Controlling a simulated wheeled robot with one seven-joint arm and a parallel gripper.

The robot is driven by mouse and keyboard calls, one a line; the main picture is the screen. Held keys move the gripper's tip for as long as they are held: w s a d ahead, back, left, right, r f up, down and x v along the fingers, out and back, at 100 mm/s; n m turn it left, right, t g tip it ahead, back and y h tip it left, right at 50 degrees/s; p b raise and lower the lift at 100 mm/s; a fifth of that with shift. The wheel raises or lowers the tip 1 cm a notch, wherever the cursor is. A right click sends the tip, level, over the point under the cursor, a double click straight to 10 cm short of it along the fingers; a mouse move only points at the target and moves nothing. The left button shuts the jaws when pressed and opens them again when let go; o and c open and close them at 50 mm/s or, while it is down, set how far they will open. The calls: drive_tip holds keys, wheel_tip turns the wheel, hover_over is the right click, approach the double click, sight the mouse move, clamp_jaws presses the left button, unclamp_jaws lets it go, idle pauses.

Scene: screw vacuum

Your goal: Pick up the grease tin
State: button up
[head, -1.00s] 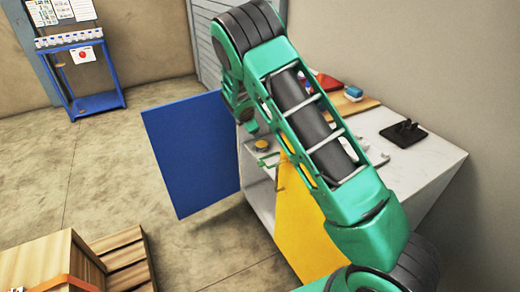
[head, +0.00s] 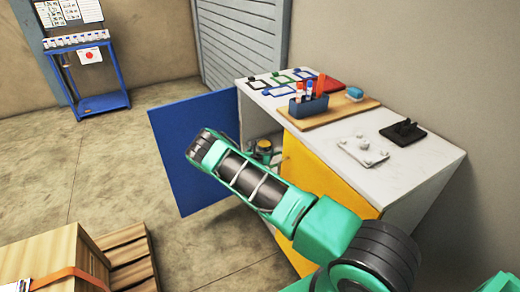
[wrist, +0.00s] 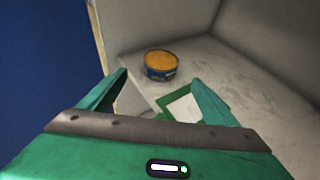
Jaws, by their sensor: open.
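The grease tin (wrist: 161,65), round with an orange-yellow top and dark blue side, stands upright on the pale cabinet floor in the wrist view. It also shows small inside the open cabinet in the head view (head: 264,146), just beyond my arm. My gripper (wrist: 160,77) is open and empty, with its green fingers spread apart. The tin appears beyond the fingertips, roughly centred between them and not touched. In the head view my arm's forearm hides most of the gripper.
A green-framed white card (wrist: 181,107) lies nearer than the tin, by the right finger. The blue door (head: 190,150) stands open to the left; the yellow door (head: 325,182) is at the right. The cabinet top (head: 425,155) holds an organiser (head: 308,105) and other items.

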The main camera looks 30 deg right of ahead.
sight(264, 145)
drive_tip(key=shift+x, duration=5.4)
drive_tip(key=shift+d+r, duration=0.1)
drive_tip(key=shift+r, duration=0.15)
drive_tip(key=c, duration=1.4)
